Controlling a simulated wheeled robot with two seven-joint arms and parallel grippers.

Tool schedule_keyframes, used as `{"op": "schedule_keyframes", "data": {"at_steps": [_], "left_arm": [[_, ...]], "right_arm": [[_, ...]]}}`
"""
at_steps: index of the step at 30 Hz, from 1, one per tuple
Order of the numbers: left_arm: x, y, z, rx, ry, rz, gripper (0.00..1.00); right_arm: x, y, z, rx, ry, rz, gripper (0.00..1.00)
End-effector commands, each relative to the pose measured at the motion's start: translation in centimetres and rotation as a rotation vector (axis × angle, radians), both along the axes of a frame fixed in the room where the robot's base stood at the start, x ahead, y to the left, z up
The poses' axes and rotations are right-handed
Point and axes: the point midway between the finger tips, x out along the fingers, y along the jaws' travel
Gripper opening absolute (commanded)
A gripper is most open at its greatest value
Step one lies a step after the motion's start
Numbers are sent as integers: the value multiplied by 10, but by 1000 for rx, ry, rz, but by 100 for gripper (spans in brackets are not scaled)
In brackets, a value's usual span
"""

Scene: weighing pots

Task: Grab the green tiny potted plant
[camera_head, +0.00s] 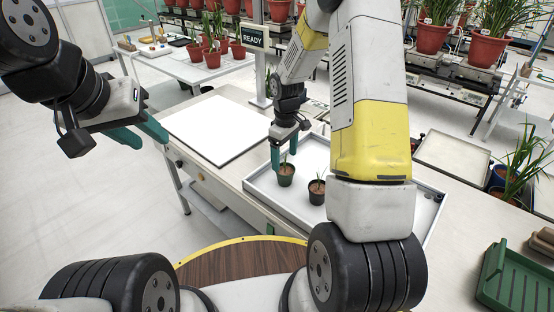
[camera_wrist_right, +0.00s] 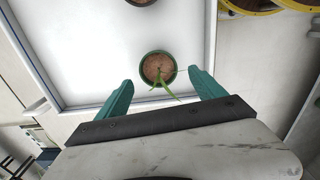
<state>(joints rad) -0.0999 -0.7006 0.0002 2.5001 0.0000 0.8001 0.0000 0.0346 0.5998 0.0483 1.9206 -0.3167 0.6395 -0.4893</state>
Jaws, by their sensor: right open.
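The green tiny potted plant (camera_head: 286,180) stands upright in a white tray (camera_head: 262,187) on the table, its thin leaves pointing up. My right gripper (camera_head: 284,160) is open and points down at it, with the fingertips around the height of its rim. In the right wrist view the green pot (camera_wrist_right: 158,68) lies between the two teal fingertips (camera_wrist_right: 160,80), with a gap on each side. A black small pot (camera_head: 317,193) stands to its right in the tray. My left gripper (camera_head: 153,143) is open and empty, off to the left, away from the table.
A white square board (camera_head: 212,129) lies on the table left of the tray. A scale display reading READY (camera_head: 253,37) stands behind. A green crate (camera_head: 510,278) is at the lower right. Larger red pots (camera_head: 212,58) stand on benches at the back.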

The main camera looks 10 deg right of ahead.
Motion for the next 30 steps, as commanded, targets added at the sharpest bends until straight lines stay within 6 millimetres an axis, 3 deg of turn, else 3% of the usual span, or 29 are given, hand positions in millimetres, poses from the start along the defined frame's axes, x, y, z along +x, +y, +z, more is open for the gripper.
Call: {"op": "schedule_keyframes", "data": {"at_steps": [18, 28, 30], "left_arm": [[0, 0, 0, 0, 1, 0, 36], [0, 0, 0, 0, 0, 0, 36], [0, 0, 0, 0, 0, 0, 36]], "right_arm": [[1, -4, -78, 0, 9, 10, 79], [2, -4, -85, 0, 7, 9, 79], [2, -4, -85, 0, 7, 9, 65]]}}
